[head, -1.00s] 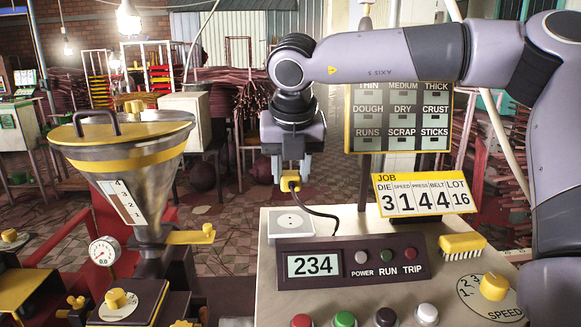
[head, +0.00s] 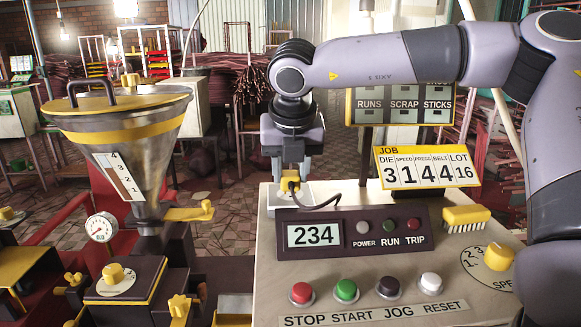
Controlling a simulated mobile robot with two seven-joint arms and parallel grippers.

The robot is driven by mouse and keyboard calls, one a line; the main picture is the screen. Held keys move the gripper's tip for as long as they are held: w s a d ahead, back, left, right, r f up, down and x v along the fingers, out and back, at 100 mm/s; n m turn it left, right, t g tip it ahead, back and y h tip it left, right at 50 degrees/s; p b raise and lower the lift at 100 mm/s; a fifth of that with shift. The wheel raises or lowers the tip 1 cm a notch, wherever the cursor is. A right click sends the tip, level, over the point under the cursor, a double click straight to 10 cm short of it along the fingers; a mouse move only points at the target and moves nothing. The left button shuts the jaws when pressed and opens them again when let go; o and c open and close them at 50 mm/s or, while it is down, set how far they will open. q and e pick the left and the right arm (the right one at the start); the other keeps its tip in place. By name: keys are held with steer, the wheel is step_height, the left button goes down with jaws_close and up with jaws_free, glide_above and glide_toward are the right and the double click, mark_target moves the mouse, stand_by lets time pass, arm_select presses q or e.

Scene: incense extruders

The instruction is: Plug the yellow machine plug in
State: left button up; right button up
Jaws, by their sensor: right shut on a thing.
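My right gripper (head: 291,174) points down over the console and is shut on the yellow plug (head: 290,184). A dark cord runs from the plug to the right and down toward the display panel. The white socket plate (head: 269,196) lies on the console top at its back left, directly under the plug. The plug and cord cover the middle of the plate. I cannot tell whether the plug touches the socket or how far in it is. My left gripper is not in view.
The console (head: 262,262) carries a display panel (head: 350,233) reading 234, several push buttons, a speed knob (head: 498,257) and a yellow brush (head: 465,216). A job sign (head: 426,167) stands right of the gripper. A steel hopper (head: 125,125) stands at the left.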

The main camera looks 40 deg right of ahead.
mark_target(290, 174)
steer(key=shift+b, duration=1.15)
stand_by(1.8)
steer(key=shift+f+b, duration=0.55)
steer(key=shift+b, duration=0.15)
steer(key=o, duration=1.1)
steer(key=shift+o, duration=0.2)
steer(key=v, duration=0.6)
steer(key=shift+s+a+r, duration=0.15)
steer(key=shift+r, duration=0.4)
